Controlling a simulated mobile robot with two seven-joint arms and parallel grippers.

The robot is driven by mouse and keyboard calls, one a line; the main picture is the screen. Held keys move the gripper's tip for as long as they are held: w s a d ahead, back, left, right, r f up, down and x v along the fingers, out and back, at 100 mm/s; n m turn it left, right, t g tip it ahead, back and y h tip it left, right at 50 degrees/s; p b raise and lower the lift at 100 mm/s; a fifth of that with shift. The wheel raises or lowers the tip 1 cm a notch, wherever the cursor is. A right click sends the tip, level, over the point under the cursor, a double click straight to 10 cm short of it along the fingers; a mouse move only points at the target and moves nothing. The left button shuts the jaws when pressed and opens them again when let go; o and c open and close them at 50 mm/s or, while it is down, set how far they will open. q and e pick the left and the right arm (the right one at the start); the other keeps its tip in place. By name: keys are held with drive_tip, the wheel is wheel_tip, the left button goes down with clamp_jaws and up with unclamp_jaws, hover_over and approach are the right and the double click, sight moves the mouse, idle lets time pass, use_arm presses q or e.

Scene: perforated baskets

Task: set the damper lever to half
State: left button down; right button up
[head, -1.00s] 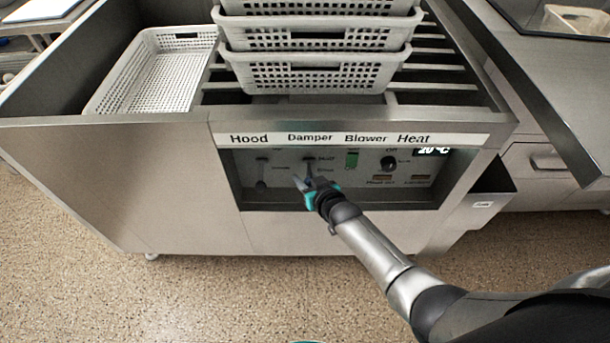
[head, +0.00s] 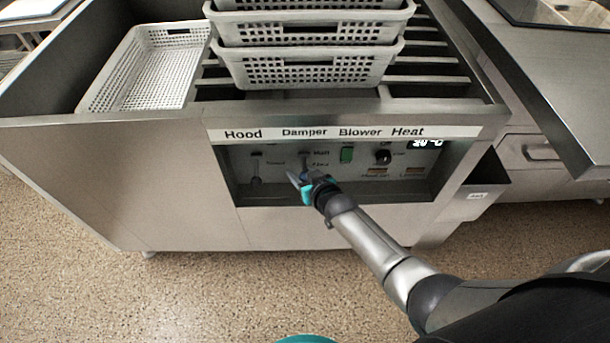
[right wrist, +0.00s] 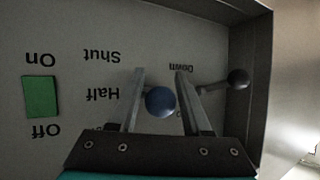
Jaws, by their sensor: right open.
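The damper lever has a blue ball knob (right wrist: 160,101), seen in the right wrist view between the two fingers of my right gripper (right wrist: 158,98). The fingers are apart on either side of it; I cannot tell whether either one touches it. In this upside-down view the knob appears about level with the "Half" label (right wrist: 102,95), and the "Shut" label (right wrist: 101,56) is above that. In the head view my right gripper (head: 300,181) is at the panel below the word "Damper" and hides the knob. My left gripper is not in view.
The hood lever's dark knob (right wrist: 238,79) is close beside one finger. The green blower switch (head: 347,154) and heat dial (head: 383,157) are to the right. The recessed panel's wall (right wrist: 250,60) bounds the space. Stacked baskets (head: 305,70) stand on top of the machine.

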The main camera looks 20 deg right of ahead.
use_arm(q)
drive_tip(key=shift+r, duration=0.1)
use_arm(e)
drive_tip(key=shift+s, duration=0.1)
drive_tip(key=shift+p+v, duration=0.6)
drive_tip(key=shift+v, duration=0.2)
use_arm(q)
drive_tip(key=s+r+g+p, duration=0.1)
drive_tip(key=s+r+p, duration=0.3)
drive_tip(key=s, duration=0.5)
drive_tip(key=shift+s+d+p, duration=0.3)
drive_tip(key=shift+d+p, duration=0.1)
drive_tip(key=shift+p, duration=0.95)
use_arm(e)
drive_tip(key=v, duration=1.3)
drive_tip(key=shift+s, duration=0.2)
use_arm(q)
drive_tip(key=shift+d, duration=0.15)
use_arm(e)
drive_tip(key=shift+d, duration=0.1)
